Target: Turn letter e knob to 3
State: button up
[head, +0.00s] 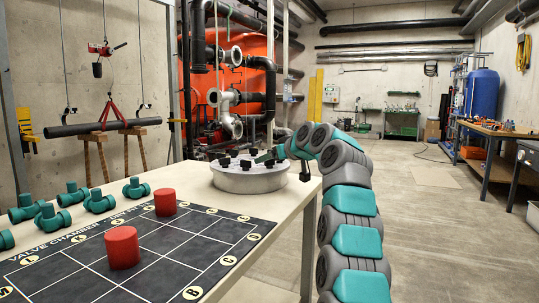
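A round white drum (238,183) stands on the far right end of the table, with several black knobs (224,162) on its top. The letters and numbers on it are too small to read, so I cannot tell which knob is letter e. My grey and teal arm reaches over from the right. My gripper (273,157) is at the right side of the drum top, close among the knobs. Its fingers are too small and partly hidden to tell if they touch a knob or are open or shut.
A black grid board (180,258) marked "VALVE CHAMBER" lies on the table, with two red cylinders (121,247) on it. Several green pipe fittings (100,201) lie along the table's left side. Open floor lies right of the table; a workbench (490,135) stands further right.

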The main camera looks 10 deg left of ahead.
jog(key=shift+w+a+f, duration=0.1)
jog(key=shift+w+a, duration=0.1)
grip_shut()
dwell(0.6)
